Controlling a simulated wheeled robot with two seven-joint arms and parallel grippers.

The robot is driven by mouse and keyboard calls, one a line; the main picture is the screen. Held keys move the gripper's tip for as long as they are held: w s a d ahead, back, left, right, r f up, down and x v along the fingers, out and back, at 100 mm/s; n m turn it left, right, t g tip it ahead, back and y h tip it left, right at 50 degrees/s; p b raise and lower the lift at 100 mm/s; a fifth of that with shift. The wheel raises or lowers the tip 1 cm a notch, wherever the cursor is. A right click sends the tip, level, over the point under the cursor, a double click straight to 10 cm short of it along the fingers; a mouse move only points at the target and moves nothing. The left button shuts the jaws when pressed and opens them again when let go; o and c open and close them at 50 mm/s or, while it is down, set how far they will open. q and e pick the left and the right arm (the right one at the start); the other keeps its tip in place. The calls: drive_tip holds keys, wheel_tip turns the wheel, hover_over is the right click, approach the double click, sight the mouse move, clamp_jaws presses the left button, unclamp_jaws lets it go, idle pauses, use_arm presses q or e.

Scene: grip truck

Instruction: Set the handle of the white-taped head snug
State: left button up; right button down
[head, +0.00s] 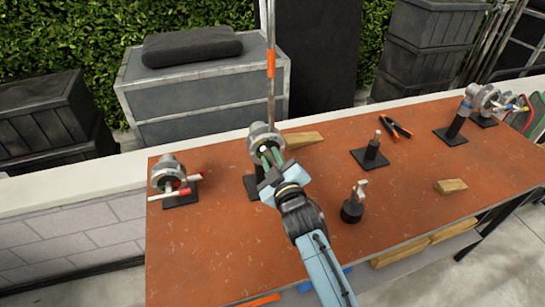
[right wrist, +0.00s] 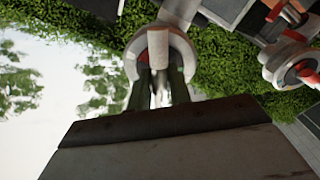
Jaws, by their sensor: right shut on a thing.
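A grey round grip head (head: 262,132) stands on a short black post at the back of the orange-brown table, beside an upright pole (head: 271,70) with orange bands. My right gripper (head: 269,158) reaches it from the front, its green fingers shut on its handle. In the right wrist view, the fingers (right wrist: 161,88) close below a pale cylinder (right wrist: 158,48) in front of the round head (right wrist: 184,52). Fingers and arm hide much of the handle. Whether the pale part is tape I cannot tell. My left gripper is not in view.
Another head (head: 165,171) with a red-ended handle stands at the left; it also shows in the right wrist view (right wrist: 287,62). More heads (head: 482,98) are at the far right. A black-based stand (head: 371,154), pliers (head: 391,127) and a wooden wedge (head: 304,139) lie nearby.

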drive_tip(key=m+p, duration=0.1)
drive_tip(key=m, duration=0.4)
drive_tip(key=shift+m+p, duration=0.3)
drive_tip(key=shift+m, duration=0.1)
idle(0.4)
drive_tip(key=c, duration=1.3)
unclamp_jaws()
drive_tip(key=shift+s, duration=0.1)
drive_tip(key=v, duration=1.3)
drive_tip(key=shift+s+d, duration=0.1)
drive_tip(key=shift+d, duration=0.05)
